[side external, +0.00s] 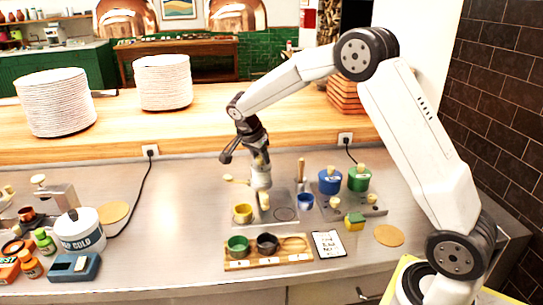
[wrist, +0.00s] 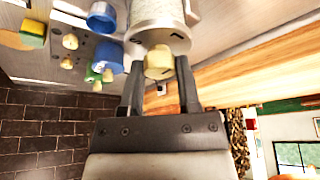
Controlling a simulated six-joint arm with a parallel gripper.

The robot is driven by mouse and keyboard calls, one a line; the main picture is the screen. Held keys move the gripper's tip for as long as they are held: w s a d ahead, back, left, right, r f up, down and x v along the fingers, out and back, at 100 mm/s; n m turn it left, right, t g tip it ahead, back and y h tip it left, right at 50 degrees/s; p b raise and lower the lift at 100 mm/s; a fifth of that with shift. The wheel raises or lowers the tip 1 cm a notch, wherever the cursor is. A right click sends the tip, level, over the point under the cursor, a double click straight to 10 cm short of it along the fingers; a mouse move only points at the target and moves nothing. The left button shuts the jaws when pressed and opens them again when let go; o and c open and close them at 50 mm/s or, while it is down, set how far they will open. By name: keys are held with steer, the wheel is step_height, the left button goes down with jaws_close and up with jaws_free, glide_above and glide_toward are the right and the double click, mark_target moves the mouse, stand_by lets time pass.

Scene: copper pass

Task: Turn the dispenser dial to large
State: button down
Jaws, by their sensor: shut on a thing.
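In the side view my gripper (side external: 257,155) is at the top of the dispenser; the dial is hidden there. I cannot tell which size the dial points to.
A yellow cup (side external: 243,214) and a blue cup (side external: 306,201) stand close by. A wooden tray (side external: 293,259) in front holds a green cup (side external: 238,246) and a dark cup (side external: 267,243). Blue and green pots (side external: 330,181) stand to the right. The counter's left middle is clear.

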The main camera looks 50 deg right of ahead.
steer(key=shift+f, duration=0.1)
steer(key=shift+c, duration=1.6)
jaws_free()
steer(key=shift+a+r, duration=0.1)
steer(key=shift+r, duration=0.1)
steer(key=v, duration=0.7)
steer(key=shift+r, duration=0.25)
steer(key=shift+a, duration=0.1)
steer(key=s+a+f+n+t+y, duration=0.1)
steer(key=s+a+f+n, duration=0.2)
steer(key=s+n, duration=0.3)
steer(key=s+a+f+n+y, duration=0.2)
steer(key=s+a+f+n, duration=0.2)
steer(key=s, duration=0.5)
steer(key=s+a+f+n+t+y, duration=0.1)
steer(key=s+a+f+n, duration=0.2)
steer(key=s+n, duration=0.4)
steer(key=shift+s+a+f+n+t+y, duration=0.2)
steer(key=shift+a+f+n+t+y, duration=0.25)
steer(key=shift+f, duration=0.4)
